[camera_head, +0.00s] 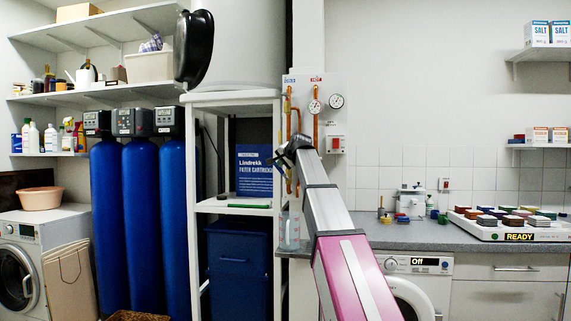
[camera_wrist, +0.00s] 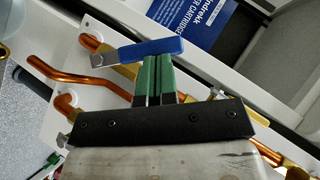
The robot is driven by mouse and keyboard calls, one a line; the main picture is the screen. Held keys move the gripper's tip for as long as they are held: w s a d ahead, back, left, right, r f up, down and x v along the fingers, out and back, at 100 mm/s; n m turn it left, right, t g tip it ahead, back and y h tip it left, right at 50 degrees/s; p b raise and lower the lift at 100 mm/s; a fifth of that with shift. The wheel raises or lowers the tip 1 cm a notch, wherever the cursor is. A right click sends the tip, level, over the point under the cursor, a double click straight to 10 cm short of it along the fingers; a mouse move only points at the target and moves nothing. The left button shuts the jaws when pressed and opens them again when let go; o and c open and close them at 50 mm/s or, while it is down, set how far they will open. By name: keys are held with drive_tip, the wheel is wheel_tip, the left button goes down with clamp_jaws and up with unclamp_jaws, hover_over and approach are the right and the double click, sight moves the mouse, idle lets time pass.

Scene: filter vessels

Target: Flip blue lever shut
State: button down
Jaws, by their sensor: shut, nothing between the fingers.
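The blue lever (camera_wrist: 152,49) shows in the wrist view above my fingertips. Its bare metal end (camera_wrist: 104,56) is at the left, by a brass fitting (camera_wrist: 90,43) on the copper pipework. The blue handle points right, at an angle to the pipe running down to the right. My gripper (camera_wrist: 158,59) has its green fingers shut together and empty. The tips are at the handle's lower edge; whether they touch it I cannot tell. In the head view my gripper (camera_head: 291,152) is in front of the pipe panel (camera_head: 336,84) and I cannot make out the lever.
Copper pipes (camera_wrist: 65,75) run close around my gripper. A shelf rack (camera_head: 233,210) with a blue cartridge box (camera_head: 255,169) stands just left. Blue filter vessels (camera_head: 141,225) are further left. A grey counter (camera_head: 420,233) with a tray of coloured pieces (camera_head: 480,229) extends right.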

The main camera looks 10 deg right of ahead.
sight(278, 169)
drive_tip(key=shift+w+a+f, duration=0.2)
drive_tip(key=shift+a, duration=0.3)
drive_tip(key=shift+w+a+f, duration=0.15)
drive_tip(key=shift+a+f, duration=0.05)
drive_tip(key=shift+a, duration=0.25)
drive_tip(key=n+g+h, duration=0.1)
drive_tip(key=a+f+n+h, duration=0.1)
drive_tip(key=h, duration=0.1)
drive_tip(key=shift+w+a+f+g, duration=0.1)
drive_tip(key=shift+w+a+g, duration=0.05)
drive_tip(key=shift+g, duration=0.25)
drive_tip(key=shift+s+d+f, duration=0.2)
drive_tip(key=shift+d+f, duration=0.2)
drive_tip(key=shift+d, duration=0.3)
drive_tip(key=v, duration=1.1)
